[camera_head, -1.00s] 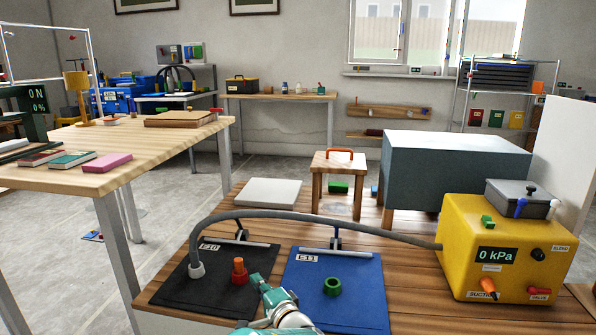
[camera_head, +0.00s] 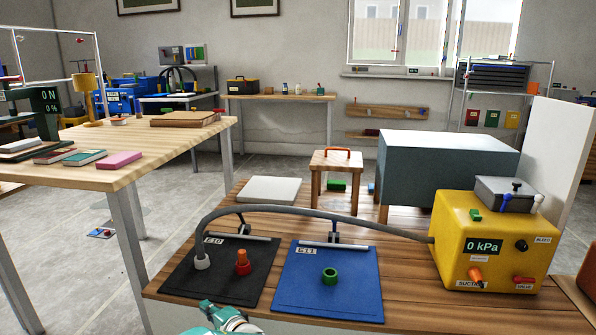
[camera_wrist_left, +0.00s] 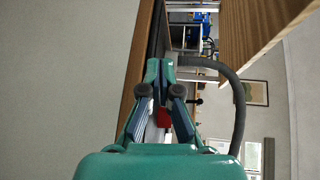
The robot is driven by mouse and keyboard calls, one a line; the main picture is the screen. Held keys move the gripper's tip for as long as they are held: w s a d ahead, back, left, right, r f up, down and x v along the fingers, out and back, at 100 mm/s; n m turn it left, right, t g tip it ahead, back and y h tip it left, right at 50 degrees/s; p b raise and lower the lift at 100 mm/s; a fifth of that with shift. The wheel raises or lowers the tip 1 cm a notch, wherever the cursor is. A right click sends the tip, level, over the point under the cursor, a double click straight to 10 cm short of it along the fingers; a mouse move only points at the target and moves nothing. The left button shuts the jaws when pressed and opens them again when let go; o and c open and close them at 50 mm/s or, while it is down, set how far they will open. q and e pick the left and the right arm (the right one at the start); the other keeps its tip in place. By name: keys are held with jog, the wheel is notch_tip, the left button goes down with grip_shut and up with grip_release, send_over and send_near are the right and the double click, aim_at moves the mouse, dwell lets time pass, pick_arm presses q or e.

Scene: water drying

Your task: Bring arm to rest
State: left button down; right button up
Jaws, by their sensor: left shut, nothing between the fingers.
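My left gripper (camera_head: 208,308) shows at the bottom edge of the head view, in front of the table's near edge and short of the mats. It is shut and empty; in the left wrist view its fingertips (camera_wrist_left: 158,70) come together. My right gripper is in neither view. A black mat (camera_head: 205,283) holds a grey hose end (camera_head: 202,260) and an orange-red plug (camera_head: 242,262). A blue mat (camera_head: 305,300) beside it holds a green ring (camera_head: 330,276). The hose (camera_head: 300,210) runs to the yellow pump box (camera_head: 450,225), whose display reads 0 kPa.
A wooden table (camera_head: 410,290) carries the mats and pump. A light slab (camera_head: 268,190) lies behind the black mat. A second table (camera_head: 110,175) with books stands at left, with open floor between. A grey block (camera_head: 440,160) and white panel (camera_head: 550,160) stand behind.

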pick_arm(q)
jog(key=s+a+f+n+g+h+p, duration=0.1)
jog(key=s+a+f+g+h, duration=0.15)
jog(key=s+f+g, duration=0.5)
jog(key=s+a+f+n+g+h, duration=0.1)
jog(key=s+a+f+g+h, duration=0.15)
jog(key=s+f, duration=0.95)
jog(key=s+d+f+n+g+h, duration=0.2)
jog(key=s+d+h, duration=0.1)
jog(key=s, duration=0.6)
jog(key=s+d+f+n+g+h, duration=0.1)
jog(key=s+d+f+g+h, duration=0.2)
jog(key=s, duration=0.6)
jog(key=s+d+r+n+t+h+p, duration=0.1)
jog(key=s+d+n+h, duration=0.2)
jog(key=d, duration=0.2)
jog(key=s+d+r+n+h, duration=0.2)
jog(key=s+d+n, duration=0.1)
jog(key=d, duration=0.3)
jog(key=w+a+n+t, duration=0.1)
jog(key=w+t, duration=0.3)
notch_tip(320, 180, up, 38)
jog(key=p, duration=3.8)
jog(key=shift+s+f+g, duration=0.2)
jog(key=shift+f+g, duration=0.05)
jog(key=shift+g, duration=0.05)
jog(key=shift+a, duration=0.1)
